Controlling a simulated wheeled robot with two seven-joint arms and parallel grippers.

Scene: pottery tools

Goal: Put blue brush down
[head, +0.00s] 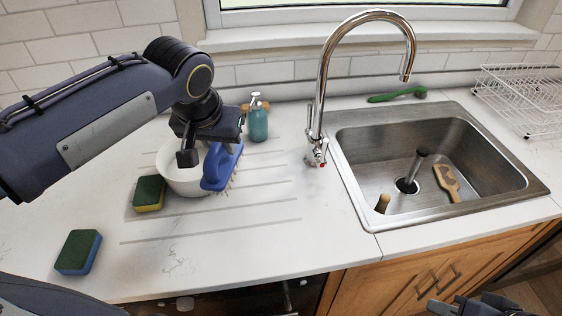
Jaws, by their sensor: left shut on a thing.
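The blue brush (218,168) has a looped handle and pale bristles facing down and right. My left gripper (197,157) is shut on it, beside and partly in front of the white bowl (177,185). The brush is tilted over the ribbed drainboard area; I cannot tell whether its bristles touch the counter. My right gripper (458,306) shows only in part at the bottom right edge, in front of the cabinet and away from the counter objects. Its jaw opening is not clear.
Two sponges, one by the bowl (149,194) and one at front left (78,252), lie on the counter (270,265). A soap bottle (258,124) stands behind the brush. The faucet (318,110) and sink (455,200) are to the right. The front middle counter is clear.

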